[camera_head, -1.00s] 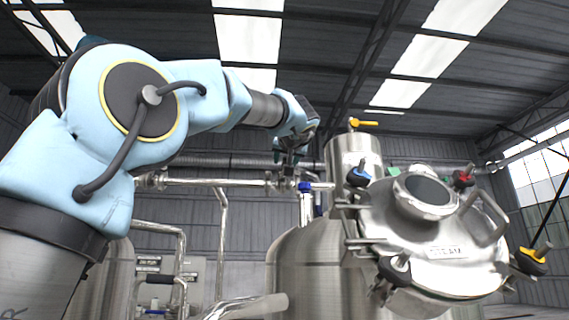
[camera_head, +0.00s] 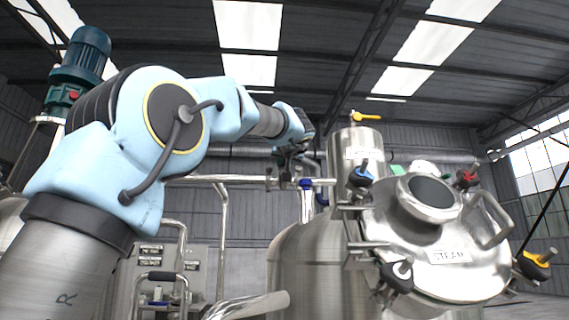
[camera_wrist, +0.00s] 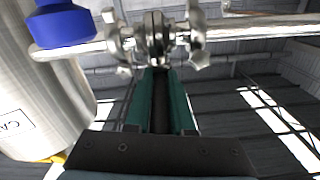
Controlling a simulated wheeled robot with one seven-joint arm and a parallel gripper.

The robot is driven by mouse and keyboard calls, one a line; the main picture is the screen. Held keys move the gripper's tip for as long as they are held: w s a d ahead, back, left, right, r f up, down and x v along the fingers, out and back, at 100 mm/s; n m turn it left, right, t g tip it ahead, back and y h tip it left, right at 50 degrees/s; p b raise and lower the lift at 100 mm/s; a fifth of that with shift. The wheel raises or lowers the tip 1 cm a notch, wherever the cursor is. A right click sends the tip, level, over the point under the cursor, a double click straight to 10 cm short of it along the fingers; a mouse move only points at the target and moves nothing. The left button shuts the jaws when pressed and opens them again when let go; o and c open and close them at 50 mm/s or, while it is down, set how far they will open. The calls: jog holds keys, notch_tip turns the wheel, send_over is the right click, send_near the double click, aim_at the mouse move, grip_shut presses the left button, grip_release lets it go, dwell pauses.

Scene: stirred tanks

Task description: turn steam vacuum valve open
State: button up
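My gripper (camera_head: 290,172) is at the horizontal steel pipe (camera_head: 225,180), left of the steel tank marked STEAM (camera_head: 310,270). In the wrist view my gripper's two green fingers (camera_wrist: 162,75) point at a steel clamped fitting (camera_wrist: 155,38) on the pipe, which sits at their tips. A narrow dark strip shows between the fingers; I cannot tell whether it is a gap or a held part. A blue part (camera_head: 306,183) is just right of my gripper, also in the wrist view (camera_wrist: 62,24). No valve is clearly identifiable as the steam vacuum valve.
The STEAM lid (camera_head: 445,258) has several clamp knobs and a bent handle (camera_head: 490,220). A steel cylinder (camera_head: 355,155) with a yellow lever (camera_head: 365,116) stands behind it. A green motor (camera_head: 80,70) is at left. Vertical pipes and a panel (camera_head: 165,265) stand below my arm.

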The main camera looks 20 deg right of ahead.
grip_shut()
dwell(0.9)
